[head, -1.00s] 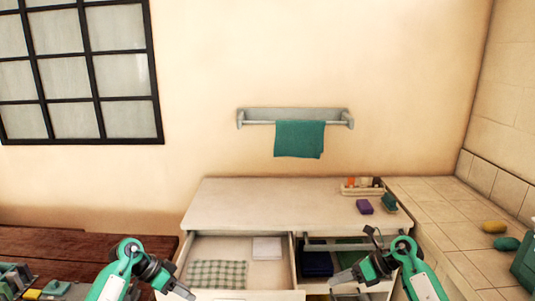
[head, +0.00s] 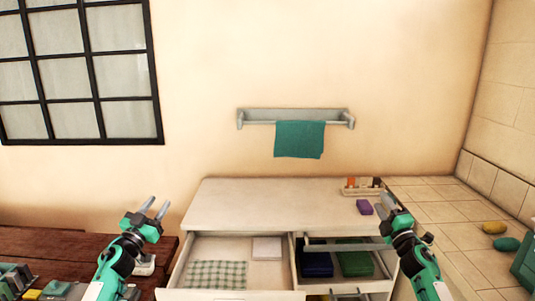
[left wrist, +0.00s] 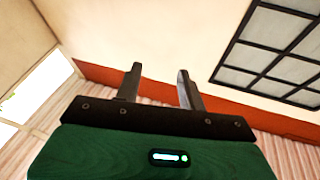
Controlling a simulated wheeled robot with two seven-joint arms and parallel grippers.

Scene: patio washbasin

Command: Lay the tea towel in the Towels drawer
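A green-and-white checked cloth (head: 218,274) lies flat in the open left drawer (head: 190,264) of the white cabinet. A plain teal towel (head: 299,139) hangs over the wall rail. No label is readable on the drawer. My left gripper (head: 157,207) is raised left of the cabinet, open and empty; its spread fingers also show in the left wrist view (left wrist: 158,70). My right gripper (head: 389,203) is at the right end of the cabinet top, close to the purple block in the picture. Its fingers overlap, so its opening is unclear.
A folded white cloth (head: 267,248) lies in the left drawer. The right compartment holds dark blue (head: 316,264) and green (head: 355,263) folded items. A tiled counter (head: 448,225) is at right.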

